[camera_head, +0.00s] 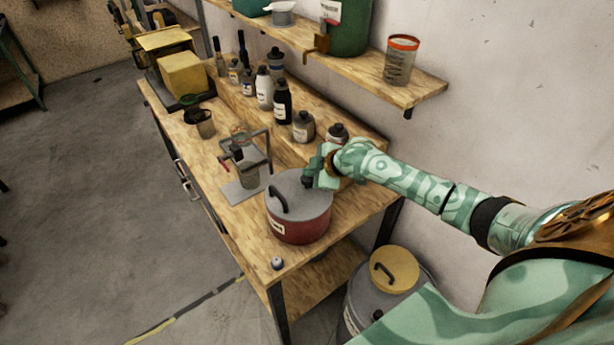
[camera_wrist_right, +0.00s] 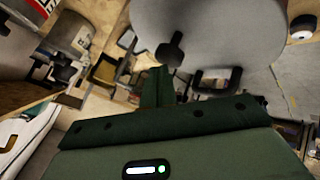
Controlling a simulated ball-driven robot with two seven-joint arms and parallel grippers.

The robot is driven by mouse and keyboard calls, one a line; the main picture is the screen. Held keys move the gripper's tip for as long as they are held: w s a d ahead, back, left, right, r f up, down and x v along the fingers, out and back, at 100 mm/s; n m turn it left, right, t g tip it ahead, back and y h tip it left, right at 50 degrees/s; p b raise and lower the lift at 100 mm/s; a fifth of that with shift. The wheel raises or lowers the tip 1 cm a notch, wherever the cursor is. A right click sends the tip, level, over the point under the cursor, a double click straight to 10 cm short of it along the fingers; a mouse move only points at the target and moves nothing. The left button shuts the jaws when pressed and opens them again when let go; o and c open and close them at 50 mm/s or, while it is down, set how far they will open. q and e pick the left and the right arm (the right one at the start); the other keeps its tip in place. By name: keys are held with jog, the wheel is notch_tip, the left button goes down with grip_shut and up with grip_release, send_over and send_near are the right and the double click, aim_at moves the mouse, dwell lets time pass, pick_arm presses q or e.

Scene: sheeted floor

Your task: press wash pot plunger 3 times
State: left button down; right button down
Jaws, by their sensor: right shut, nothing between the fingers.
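The wash pot (camera_head: 298,222) is a dark red pot with a pale label and a grey lid, standing on the near end of the wooden bench. A black arched handle (camera_head: 279,203) sits on the left of the lid. Its plunger, a black knob (camera_head: 307,182), is at the lid's far right; in the right wrist view the knob (camera_wrist_right: 171,50) stands on the grey lid. My right gripper (camera_head: 316,178) is shut and empty, right beside the knob. Its shut fingers (camera_wrist_right: 156,82) point toward the lid. I cannot tell whether they touch the knob. My left gripper is not in view.
A clamp-like metal stand (camera_head: 247,165) is left of the pot. Several bottles (camera_head: 282,102) line the raised shelf behind. A small round thing (camera_head: 277,263) lies at the bench's front corner. A yellow-lidded drum (camera_head: 392,270) stands on the floor below my right arm.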

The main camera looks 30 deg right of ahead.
jog(key=shift+f+b, duration=0.5)
jog(key=shift+f, duration=0.35)
dwell(0.4)
jog(key=shift+r, duration=0.1)
jog(key=shift+r+p, duration=1.55)
jog(key=shift+p, duration=0.3)
notch_tip(320, 180, up, 5)
jog(key=p, duration=0.5)
dwell(1.7)
notch_tip(320, 180, up, 4)
jog(key=p, duration=0.4)
send_over(311, 179)
jog(key=shift+f, duration=0.1)
jog(key=shift+f, duration=0.1)
